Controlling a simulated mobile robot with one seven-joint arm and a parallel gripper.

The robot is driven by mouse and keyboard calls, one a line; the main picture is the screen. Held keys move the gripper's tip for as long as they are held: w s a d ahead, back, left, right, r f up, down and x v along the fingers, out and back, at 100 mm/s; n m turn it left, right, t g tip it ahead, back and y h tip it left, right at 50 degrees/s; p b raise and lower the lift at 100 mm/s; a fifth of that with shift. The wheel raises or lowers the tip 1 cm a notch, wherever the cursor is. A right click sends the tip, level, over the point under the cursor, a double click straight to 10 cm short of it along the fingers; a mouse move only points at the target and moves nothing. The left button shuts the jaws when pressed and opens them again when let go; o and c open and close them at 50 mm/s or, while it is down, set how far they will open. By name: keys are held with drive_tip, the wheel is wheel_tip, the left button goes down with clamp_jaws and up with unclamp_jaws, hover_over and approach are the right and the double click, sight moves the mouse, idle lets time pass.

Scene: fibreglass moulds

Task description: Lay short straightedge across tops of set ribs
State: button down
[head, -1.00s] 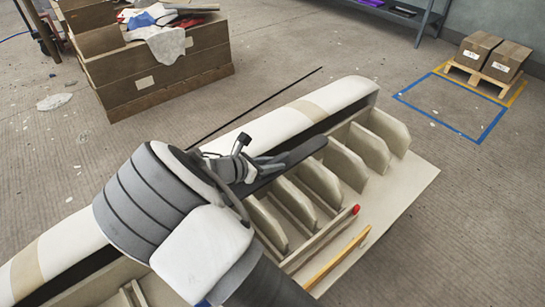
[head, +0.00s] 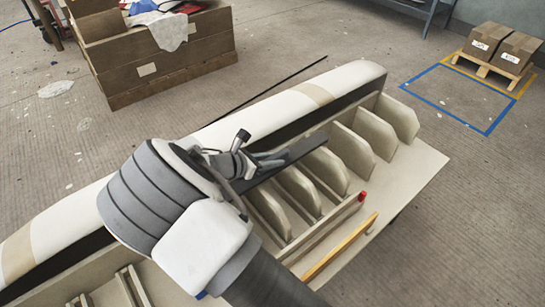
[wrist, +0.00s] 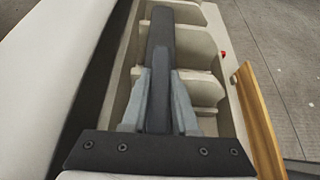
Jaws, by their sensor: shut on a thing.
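The short straightedge is a dark flat bar (head: 300,149), held by my gripper (head: 270,160). It runs lengthwise over the row of pale set ribs (head: 325,172), beside the long white mould (head: 340,80). In the wrist view, both grey fingers (wrist: 158,105) close on the sides of the straightedge (wrist: 160,50), which points away over several ribs (wrist: 200,50). I cannot tell whether its underside touches the rib tops. My arm hides the near ribs and part of the bar's near end.
A red-tipped strip (head: 335,222) and a yellow wooden strip (head: 342,246) lie at the ribs' right side. A wooden crate with cloths (head: 165,70) stands behind left. Boxes on a pallet (head: 492,48) sit back right, by a blue floor outline (head: 465,120).

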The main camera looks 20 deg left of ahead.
drive_tip(key=shift+f, duration=0.35)
idle(0.3)
